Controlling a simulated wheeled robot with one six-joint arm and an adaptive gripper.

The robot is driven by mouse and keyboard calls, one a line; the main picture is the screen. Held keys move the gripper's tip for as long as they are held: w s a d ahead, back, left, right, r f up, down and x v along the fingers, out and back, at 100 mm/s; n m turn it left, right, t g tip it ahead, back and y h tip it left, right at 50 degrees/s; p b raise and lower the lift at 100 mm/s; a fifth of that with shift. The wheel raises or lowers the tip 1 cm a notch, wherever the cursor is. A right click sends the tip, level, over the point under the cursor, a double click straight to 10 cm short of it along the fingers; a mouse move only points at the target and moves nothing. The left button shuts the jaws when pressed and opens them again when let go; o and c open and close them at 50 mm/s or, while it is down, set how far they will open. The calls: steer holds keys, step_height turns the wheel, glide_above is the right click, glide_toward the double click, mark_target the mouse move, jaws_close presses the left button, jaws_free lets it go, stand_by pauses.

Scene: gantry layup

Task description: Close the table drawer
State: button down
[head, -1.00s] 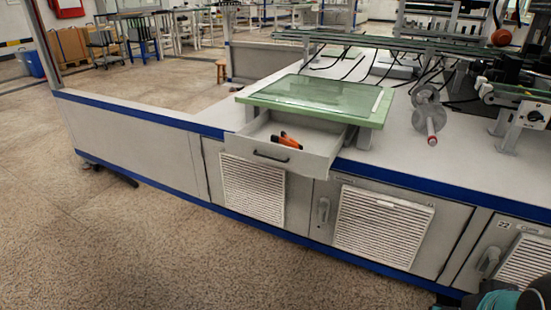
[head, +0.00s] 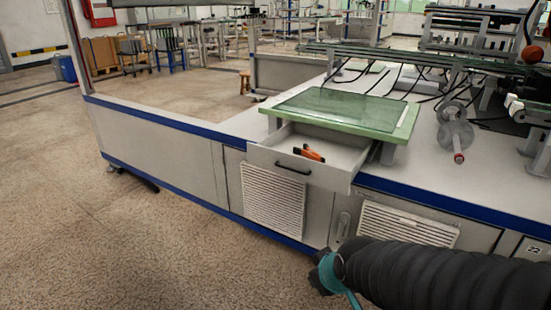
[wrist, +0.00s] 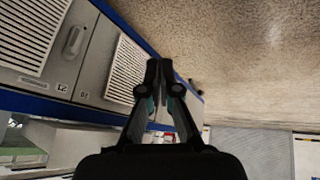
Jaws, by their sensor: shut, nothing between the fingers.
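The table drawer (head: 268,164) stands open under the small table with the green-framed glass top (head: 345,105). Its dark bar handle (head: 293,169) is on the front panel. An orange and black tool (head: 309,153) lies inside the drawer. In the head view my dark ribbed arm reaches in from the lower right, ending below and to the right of the drawer, apart from it. In the wrist view my gripper (wrist: 160,68) is shut and empty, its fingertips together. The drawer cannot be made out in the wrist view.
The long workbench (head: 170,130) has a blue edge and vented cabinet doors, one with a grille (head: 272,200) below the drawer. A clear reel (head: 456,135) stands on the bench at right. The speckled floor (head: 120,245) in front is open.

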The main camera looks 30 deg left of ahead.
steer(key=w+a+n+t+y, duration=0.2)
steer(key=a+n, duration=0.2)
steer(key=a, duration=0.5)
steer(key=n+t+y, duration=0.5)
steer(key=n+t, duration=0.2)
steer(key=n, duration=0.3)
glide_toward(271, 151)
steer(key=s+d, duration=0.2)
steer(key=s, duration=0.5)
steer(key=x, duration=0.4)
steer(key=w+d+x, duration=0.1)
steer(key=x, duration=0.3)
steer(key=d+x, duration=0.1)
steer(key=x, duration=0.3)
steer(key=shift+w+a, duration=0.1)
steer(key=shift+w, duration=0.7)
